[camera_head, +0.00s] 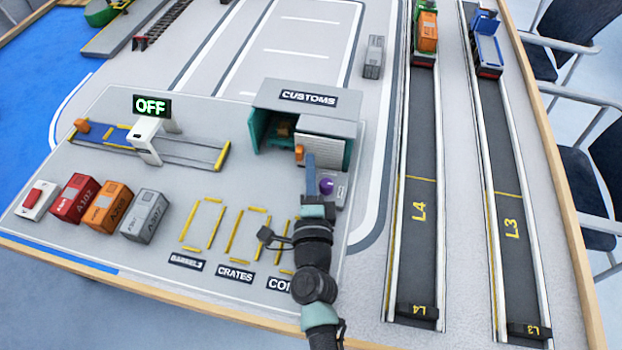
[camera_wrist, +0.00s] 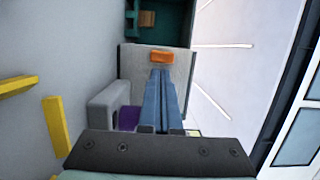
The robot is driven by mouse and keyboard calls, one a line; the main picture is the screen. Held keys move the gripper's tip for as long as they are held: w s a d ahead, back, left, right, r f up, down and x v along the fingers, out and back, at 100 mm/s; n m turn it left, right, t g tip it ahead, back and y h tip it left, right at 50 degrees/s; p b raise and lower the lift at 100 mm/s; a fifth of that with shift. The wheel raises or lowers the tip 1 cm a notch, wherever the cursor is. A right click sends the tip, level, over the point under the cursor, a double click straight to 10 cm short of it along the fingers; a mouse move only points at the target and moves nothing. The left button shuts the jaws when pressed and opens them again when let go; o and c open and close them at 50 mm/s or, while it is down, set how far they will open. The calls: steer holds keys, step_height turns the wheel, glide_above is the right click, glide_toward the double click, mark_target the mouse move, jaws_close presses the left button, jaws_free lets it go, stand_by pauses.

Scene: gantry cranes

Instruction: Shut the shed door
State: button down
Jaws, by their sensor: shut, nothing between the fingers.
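The customs shed (camera_head: 306,98) stands near the middle of the table, with a grey roof and teal walls. Its front is open at the left, where a brown box (camera_head: 284,130) shows inside. The pale grey shed door (camera_head: 326,150) stands at the right part of the front, with an orange handle (camera_head: 299,150) at its left edge. The door (camera_wrist: 140,80) and its handle (camera_wrist: 161,57) also show in the wrist view. My gripper (camera_head: 310,156) has its blue fingers together, with tips (camera_wrist: 160,72) close to the handle. I cannot tell if they touch it.
A grey block with a purple knob (camera_head: 326,186) stands right beside my gripper, also seen in the wrist view (camera_wrist: 128,118). A crane (camera_head: 146,140) with an OFF sign and several small containers (camera_head: 110,206) are left. Lanes L4 (camera_head: 418,215) and L3 (camera_head: 512,230) run at right.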

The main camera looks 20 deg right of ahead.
steer(key=shift+w, duration=0.2)
steer(key=w+a+p, duration=0.1)
steer(key=a, duration=0.1)
steer(key=w+a+p, duration=0.1)
steer(key=w+a, duration=0.1)
steer(key=a, duration=0.1)
steer(key=w+a+p, duration=0.1)
steer(key=w+a, duration=0.1)
steer(key=a, duration=0.1)
steer(key=shift+w+a, duration=0.15)
steer(key=shift+w, duration=0.1)
